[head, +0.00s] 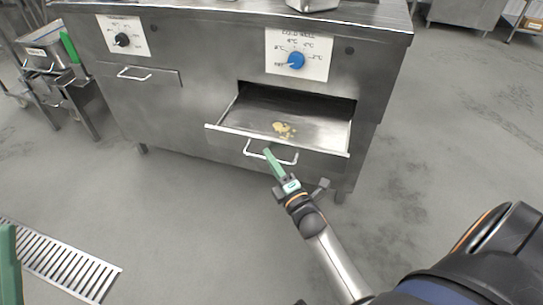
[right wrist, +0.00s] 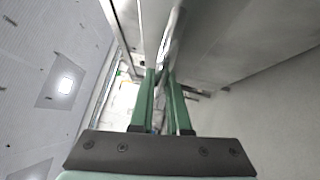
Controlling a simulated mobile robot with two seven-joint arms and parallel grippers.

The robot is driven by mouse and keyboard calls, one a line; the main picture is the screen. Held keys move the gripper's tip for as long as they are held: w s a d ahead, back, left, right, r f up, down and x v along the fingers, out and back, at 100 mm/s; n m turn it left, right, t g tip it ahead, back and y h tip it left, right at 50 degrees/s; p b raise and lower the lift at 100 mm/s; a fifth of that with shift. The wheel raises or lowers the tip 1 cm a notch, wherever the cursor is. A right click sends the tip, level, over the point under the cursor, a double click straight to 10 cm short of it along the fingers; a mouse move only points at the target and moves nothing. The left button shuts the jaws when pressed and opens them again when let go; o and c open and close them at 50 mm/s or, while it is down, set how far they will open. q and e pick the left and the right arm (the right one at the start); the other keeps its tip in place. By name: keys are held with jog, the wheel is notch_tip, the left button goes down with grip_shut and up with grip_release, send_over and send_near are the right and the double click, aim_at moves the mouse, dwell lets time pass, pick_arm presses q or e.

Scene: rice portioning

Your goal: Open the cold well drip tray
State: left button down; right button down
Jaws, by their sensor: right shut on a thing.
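The cold well drip tray (head: 245,112) is a shallow steel drawer pulled out from the counter front, below the COLD WELL dial, with a yellowish spill (head: 284,129) on its floor. Its pale bar handle (head: 286,161) is on the front panel. My right gripper (head: 268,154) is shut on the handle near its middle. In the right wrist view, its green fingers (right wrist: 160,80) close around a bright bar running away from the camera. A green finger of my left gripper (head: 9,262) shows at the lower left edge; its opening is not visible.
A closed drawer with a handle (head: 134,76) is left in the same counter (head: 195,55). A blue dial (head: 296,60) is above the tray. A cart with pans (head: 45,58) stands far left. A floor grate (head: 60,262) lies lower left. The floor before the tray is clear.

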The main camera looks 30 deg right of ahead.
jog(key=c, duration=0.9)
grip_release()
pick_arm(q)
jog(key=shift+s, duration=0.1)
pick_arm(e)
jog(key=shift+s+f, duration=0.1)
jog(key=shift+s, duration=0.05)
